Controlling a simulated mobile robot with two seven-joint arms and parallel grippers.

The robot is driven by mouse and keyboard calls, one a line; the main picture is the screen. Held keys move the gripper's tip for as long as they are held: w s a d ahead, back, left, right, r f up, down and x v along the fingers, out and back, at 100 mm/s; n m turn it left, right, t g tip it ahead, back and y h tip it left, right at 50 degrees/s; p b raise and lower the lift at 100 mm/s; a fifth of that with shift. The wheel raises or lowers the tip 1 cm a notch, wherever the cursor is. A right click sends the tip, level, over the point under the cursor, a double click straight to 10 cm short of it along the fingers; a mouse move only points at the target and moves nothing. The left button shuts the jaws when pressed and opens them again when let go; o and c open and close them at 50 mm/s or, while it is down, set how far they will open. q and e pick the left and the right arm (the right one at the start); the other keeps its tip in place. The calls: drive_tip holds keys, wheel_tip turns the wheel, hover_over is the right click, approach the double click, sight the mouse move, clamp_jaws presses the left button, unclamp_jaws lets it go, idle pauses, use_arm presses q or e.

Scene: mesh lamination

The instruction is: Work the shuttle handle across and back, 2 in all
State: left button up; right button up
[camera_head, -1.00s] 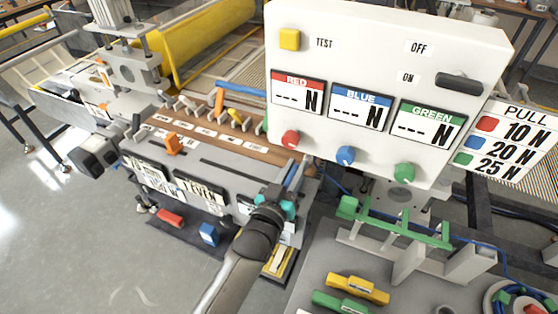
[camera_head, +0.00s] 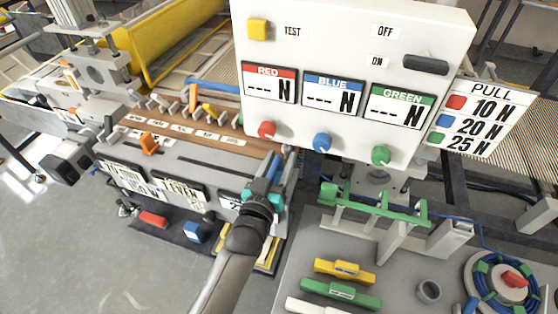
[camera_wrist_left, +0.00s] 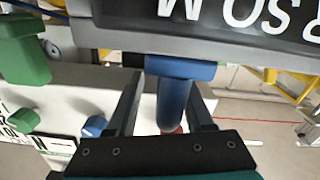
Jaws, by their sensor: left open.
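My left gripper (camera_head: 272,175) is at the right end of the grey bench panel, beside the white control box. In the left wrist view its two dark fingers (camera_wrist_left: 165,95) stand open on either side of a blue handle (camera_wrist_left: 172,100), with a gap visible beside it. In the head view the handle is mostly hidden by the gripper. An orange handle (camera_head: 149,144) sits on the panel further left; I cannot tell which handle is the shuttle's. My right gripper is not in view.
The white control box (camera_head: 345,35) with red, blue and green knobs stands close to the right of my left gripper. A table (camera_head: 300,245) at lower right holds yellow and green bars and a coiled hose.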

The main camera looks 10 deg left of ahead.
use_arm(q)
drive_tip(key=shift+s, duration=0.1)
drive_tip(key=s+a, duration=0.2)
drive_tip(key=s, duration=1.3)
drive_tip(key=shift+b, duration=0.45)
drive_tip(key=shift+a, duration=0.1)
drive_tip(key=m, duration=0.4)
drive_tip(key=shift+w+a+b, duration=0.15)
drive_tip(key=shift+w+b, duration=0.2)
drive_tip(key=shift+w, duration=0.05)
drive_tip(key=w, duration=0.5)
drive_tip(key=w+d, duration=0.1)
drive_tip(key=w, duration=0.4)
drive_tip(key=w+d, duration=0.1)
drive_tip(key=w, duration=0.4)
drive_tip(key=shift+p, duration=0.35)
drive_tip(key=shift+s, duration=0.1)
clamp_jaws()
